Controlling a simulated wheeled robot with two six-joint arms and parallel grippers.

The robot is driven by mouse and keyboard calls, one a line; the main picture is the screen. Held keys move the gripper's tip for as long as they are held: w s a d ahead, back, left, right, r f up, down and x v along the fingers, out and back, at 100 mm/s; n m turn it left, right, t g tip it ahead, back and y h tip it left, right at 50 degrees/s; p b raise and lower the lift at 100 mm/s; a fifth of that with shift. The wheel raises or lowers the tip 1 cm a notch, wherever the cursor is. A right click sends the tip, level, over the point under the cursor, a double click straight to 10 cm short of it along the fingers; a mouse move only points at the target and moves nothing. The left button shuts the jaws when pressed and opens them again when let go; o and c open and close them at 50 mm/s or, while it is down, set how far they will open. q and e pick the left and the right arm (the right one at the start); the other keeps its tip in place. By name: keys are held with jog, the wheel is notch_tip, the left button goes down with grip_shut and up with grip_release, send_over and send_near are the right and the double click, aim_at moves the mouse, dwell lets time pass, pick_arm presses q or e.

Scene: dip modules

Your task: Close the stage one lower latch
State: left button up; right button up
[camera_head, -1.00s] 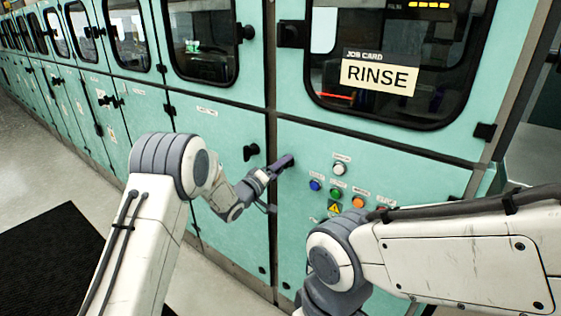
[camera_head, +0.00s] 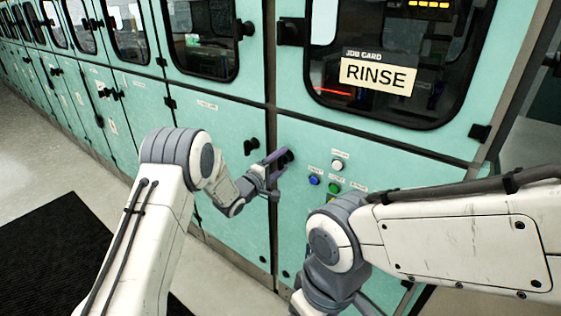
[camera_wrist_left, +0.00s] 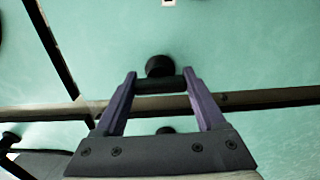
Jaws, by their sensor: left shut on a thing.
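The stage one lower latch appears to be the black handle (camera_head: 288,155) on the lower teal panel, left of the push buttons; no label on it can be read. My left gripper (camera_head: 277,158) is at this handle with its purple fingers on either side. In the left wrist view, the fingers of the gripper (camera_wrist_left: 160,84) are shut on a black bar (camera_wrist_left: 159,86) that spans between their tips, with a round black knob (camera_wrist_left: 159,66) just beyond it. My right arm crosses the lower right of the head view, but its gripper is not in view.
Another black handle (camera_head: 251,146) sits on the neighbouring panel just left of my gripper. White, blue and green buttons (camera_head: 334,188) lie to the right, partly behind my right arm. The RINSE card (camera_head: 379,76) is on the window above.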

dwell(0.3)
pick_arm(q)
jog(key=o, duration=1.3)
jog(key=b+v, duration=0.1)
jog(key=v, duration=0.9)
jog(key=shift+s+a, duration=0.15)
jog(key=shift+s, duration=0.05)
jog(key=p+x, duration=0.1)
jog(key=x, duration=0.9)
jog(key=shift+w+d, duration=0.2)
jog(key=shift+w, duration=0.05)
